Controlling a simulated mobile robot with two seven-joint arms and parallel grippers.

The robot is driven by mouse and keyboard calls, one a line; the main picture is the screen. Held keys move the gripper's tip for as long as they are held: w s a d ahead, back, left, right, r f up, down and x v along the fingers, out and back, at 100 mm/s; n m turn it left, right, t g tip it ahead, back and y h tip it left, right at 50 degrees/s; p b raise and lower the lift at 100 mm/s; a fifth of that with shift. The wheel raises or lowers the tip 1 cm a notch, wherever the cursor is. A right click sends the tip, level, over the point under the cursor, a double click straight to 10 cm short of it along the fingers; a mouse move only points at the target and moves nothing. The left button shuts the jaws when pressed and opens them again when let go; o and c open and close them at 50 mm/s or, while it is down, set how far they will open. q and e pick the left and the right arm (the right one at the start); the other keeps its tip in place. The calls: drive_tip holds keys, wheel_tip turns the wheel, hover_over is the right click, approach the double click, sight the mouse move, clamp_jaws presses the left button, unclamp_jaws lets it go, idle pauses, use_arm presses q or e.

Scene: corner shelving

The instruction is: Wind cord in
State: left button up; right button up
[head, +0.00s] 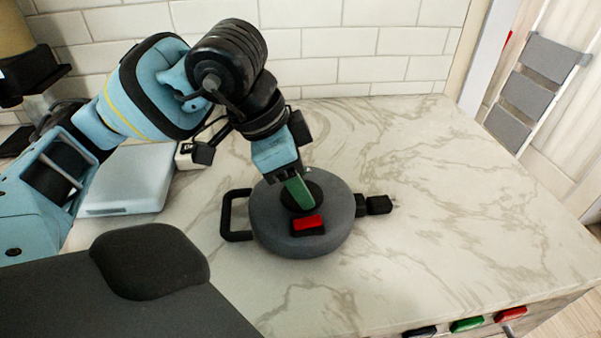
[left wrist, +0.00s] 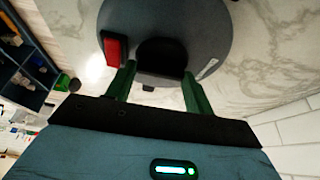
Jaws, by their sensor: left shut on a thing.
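A round dark grey cord reel (head: 335,235) lies flat on the marble counter, with a loop handle (head: 228,216) on its left. A red switch (head: 307,222) is on its front; it also shows in the left wrist view (left wrist: 112,50). A black plug (head: 379,205) sits close against the reel's right side, with hardly any cord showing. My left gripper (head: 298,192) reaches down onto the reel's top. In the left wrist view its green fingers (left wrist: 158,86) are on both sides of the black knob (left wrist: 160,58), shut on it. My right gripper is not in view.
A flat light grey box (head: 128,180) and a small white item with a black part (head: 187,153) are left of the reel. The white tiled wall (head: 350,70) closes the back. The marble counter (head: 450,220) is clear to the right.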

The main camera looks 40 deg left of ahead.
use_arm(q)
drive_tip(key=shift+m, duration=0.3)
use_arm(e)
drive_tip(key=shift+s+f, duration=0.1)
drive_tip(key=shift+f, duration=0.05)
use_arm(q)
drive_tip(key=o, duration=1)
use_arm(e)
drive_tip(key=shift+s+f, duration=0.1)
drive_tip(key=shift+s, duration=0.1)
